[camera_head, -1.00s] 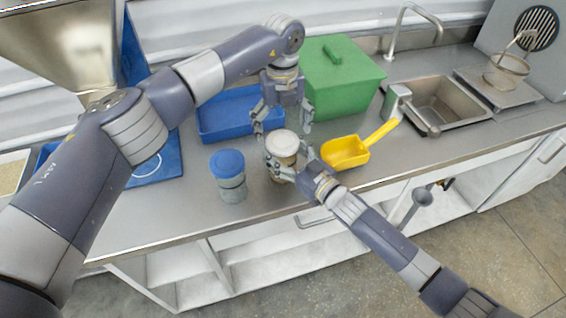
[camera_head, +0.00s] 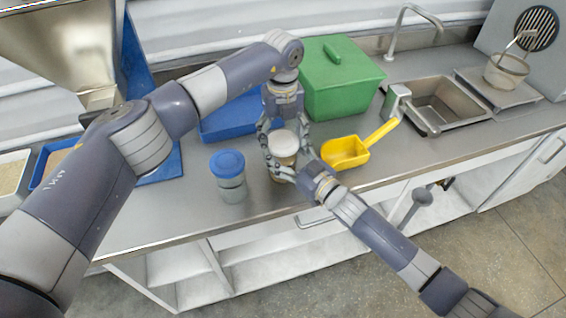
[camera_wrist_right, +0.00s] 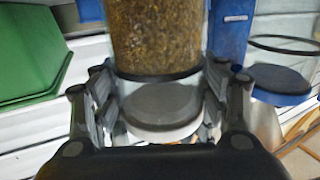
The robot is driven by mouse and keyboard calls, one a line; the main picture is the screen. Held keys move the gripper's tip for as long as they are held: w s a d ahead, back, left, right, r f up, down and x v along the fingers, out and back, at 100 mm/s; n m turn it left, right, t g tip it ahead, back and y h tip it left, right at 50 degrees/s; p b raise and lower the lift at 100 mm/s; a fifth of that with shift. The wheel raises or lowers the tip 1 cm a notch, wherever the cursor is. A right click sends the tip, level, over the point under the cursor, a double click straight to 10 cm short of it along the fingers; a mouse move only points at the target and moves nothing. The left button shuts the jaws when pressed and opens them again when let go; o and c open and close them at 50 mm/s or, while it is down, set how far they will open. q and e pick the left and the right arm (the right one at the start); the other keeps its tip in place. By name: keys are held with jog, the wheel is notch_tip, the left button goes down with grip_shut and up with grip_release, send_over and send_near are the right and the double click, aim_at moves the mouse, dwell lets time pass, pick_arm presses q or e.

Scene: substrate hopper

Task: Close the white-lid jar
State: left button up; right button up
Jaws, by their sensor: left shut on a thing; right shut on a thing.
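The white-lid jar (camera_head: 285,172) stands on the steel counter, upright, with brown fill inside. Its white lid (camera_head: 284,143) sits at its top; whether it is fully seated I cannot tell. My left gripper (camera_head: 284,134) comes from above, its fingers shut on the white lid from both sides. My right gripper (camera_head: 290,164) comes from the front right and is shut on the jar body. In the right wrist view its fingers flank the jar (camera_wrist_right: 155,40), whose brown fill shows above a dark band and a pale grey round face.
A blue-lid jar (camera_head: 229,176) stands close to the left. A yellow scoop (camera_head: 346,152) lies to the right. A green box (camera_head: 345,85) and a blue tray (camera_head: 228,122) are behind. The sink (camera_head: 447,104) is farther right. The counter's front edge is near the jar.

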pick_arm(q)
jog(key=m, duration=0.4)
dwell(1.1)
jog(key=o, duration=1.2)
jog(key=shift+c, duration=0.2)
jog(key=shift+r, duration=2.25)
jog(key=shift+o, duration=0.3)
